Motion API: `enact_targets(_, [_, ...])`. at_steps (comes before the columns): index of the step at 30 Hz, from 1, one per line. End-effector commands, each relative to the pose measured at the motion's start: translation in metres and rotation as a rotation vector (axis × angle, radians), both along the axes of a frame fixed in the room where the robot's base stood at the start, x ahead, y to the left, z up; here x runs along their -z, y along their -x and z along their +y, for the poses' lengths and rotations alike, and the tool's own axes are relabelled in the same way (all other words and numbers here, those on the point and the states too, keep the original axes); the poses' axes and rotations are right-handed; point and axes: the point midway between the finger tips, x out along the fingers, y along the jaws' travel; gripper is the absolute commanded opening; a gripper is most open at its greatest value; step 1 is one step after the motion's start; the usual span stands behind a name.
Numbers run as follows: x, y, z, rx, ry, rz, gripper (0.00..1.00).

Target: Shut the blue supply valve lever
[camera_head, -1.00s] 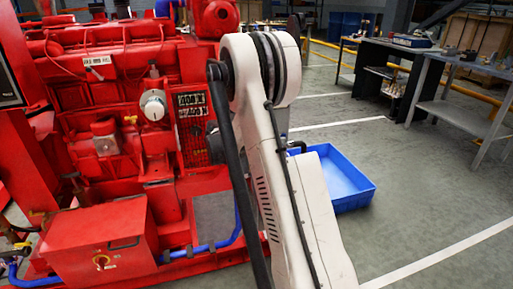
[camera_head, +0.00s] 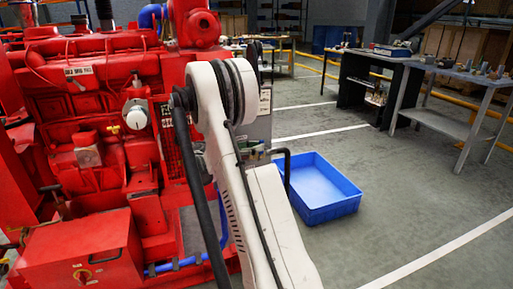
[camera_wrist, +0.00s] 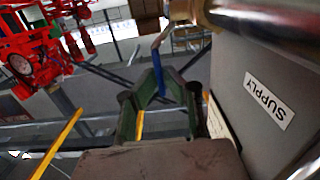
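The blue supply valve lever (camera_wrist: 157,72) hangs from a bare metal arm in the upper middle of the wrist view. The metal arm runs up to a shiny pipe or valve body (camera_wrist: 230,18). A grey panel labelled SUPPLY (camera_wrist: 264,100) stands close on the right. My gripper (camera_wrist: 160,82) has its green-edged fingers bent inward, one on each side of the lever's lower end. Whether they touch or clamp it is unclear. In the head view my gripper and the lever are hidden behind my white arm.
The red engine (camera_head: 95,130) fills the left of the head view, with a red box (camera_head: 80,250) low in front. A blue tray (camera_head: 325,190) lies on the floor right of my arm. Workbenches (camera_head: 450,75) stand farther right. The floor between is clear.

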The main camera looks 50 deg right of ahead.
Motion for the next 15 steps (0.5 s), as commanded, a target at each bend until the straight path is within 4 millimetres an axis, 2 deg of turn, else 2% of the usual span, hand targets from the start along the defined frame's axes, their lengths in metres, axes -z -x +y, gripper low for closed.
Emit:
enact_targets(1, [0.0, 0.0001, -0.0002, 0.0, 0.0, 0.0, 0.15])
enact_targets(3, [0.0, 0.0001, -0.0002, 0.0, 0.0, 0.0, 0.24])
enact_targets(4, [0.0, 0.0001, -0.0002, 0.0, 0.0, 0.0, 0.25])
enact_targets(11, [0.0001, -0.0002, 0.0003, 0.0, -0.001, -0.001, 0.25])
enact_targets(15, [-0.0002, -0.005, 0.0069, -0.001, -0.001, -0.001, 0.25])
